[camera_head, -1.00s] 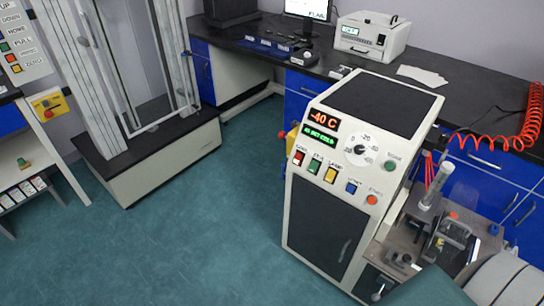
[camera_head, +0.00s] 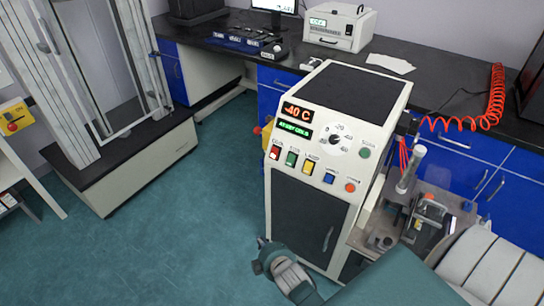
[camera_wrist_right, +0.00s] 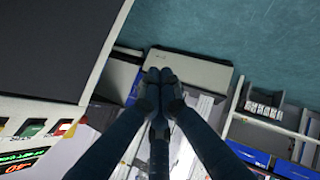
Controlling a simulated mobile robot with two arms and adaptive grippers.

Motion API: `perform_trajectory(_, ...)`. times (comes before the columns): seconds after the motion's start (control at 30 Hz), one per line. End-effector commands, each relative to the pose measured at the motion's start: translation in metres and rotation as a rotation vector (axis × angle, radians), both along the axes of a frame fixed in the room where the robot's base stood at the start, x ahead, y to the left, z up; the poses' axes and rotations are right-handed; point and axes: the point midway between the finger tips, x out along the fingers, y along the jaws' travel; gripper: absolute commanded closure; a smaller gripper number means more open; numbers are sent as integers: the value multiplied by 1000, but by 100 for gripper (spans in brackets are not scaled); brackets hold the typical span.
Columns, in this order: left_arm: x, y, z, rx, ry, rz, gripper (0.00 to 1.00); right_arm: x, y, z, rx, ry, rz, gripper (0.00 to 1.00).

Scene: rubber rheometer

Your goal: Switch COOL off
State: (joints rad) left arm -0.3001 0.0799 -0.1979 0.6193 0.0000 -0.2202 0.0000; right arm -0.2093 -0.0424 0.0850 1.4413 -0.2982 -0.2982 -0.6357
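The red COOL switch (camera_head: 275,152) is the leftmost in the row on the white rheometer's sloped front panel (camera_head: 318,133). It also shows at the left of the wrist view (camera_wrist_right: 63,127). I cannot tell its on or off position. The display above reads -40 C. My right gripper (camera_head: 262,242) is low in front of the cabinet's lower left corner, below and apart from the switch. In the wrist view its dark fingers (camera_wrist_right: 157,76) meet at the tips, with nothing between them. My left gripper is not in view.
A green switch (camera_head: 291,158) stands close beside COOL, then yellow (camera_head: 308,167) and blue (camera_head: 329,177) ones. A yellow box (camera_head: 267,131) is at the cabinet's left side. A glass-doored frame (camera_head: 110,80) stands at left. The floor between is free.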

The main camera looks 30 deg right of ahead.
Motion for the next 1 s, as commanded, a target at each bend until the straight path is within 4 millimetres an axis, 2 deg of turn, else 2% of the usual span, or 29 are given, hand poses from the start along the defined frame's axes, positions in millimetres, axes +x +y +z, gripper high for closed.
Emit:
perform_trajectory(0.03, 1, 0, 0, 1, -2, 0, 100, 23, -16, 47, -76, -76, 4, 100)
perform_trajectory(0.1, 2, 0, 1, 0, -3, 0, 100, 43, -38, 104, -187, -152, 5, 100)
perform_trajectory(0.2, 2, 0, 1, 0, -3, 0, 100, 57, -63, 166, -315, -226, -4, 100)
perform_trajectory(0.3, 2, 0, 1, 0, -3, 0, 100, 60, -78, 203, -395, -264, -15, 100)
perform_trajectory(0.43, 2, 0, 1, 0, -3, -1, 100, 61, -86, 222, -438, -280, -22, 100)
perform_trajectory(0.77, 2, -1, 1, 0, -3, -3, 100, 62, -86, 222, -438, -282, -20, 100)
perform_trajectory(0.87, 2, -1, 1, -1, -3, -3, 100, 69, -88, 221, -438, -283, -20, 100)
perform_trajectory(1.0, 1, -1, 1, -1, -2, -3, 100, 89, -96, 216, -436, -283, -21, 100)
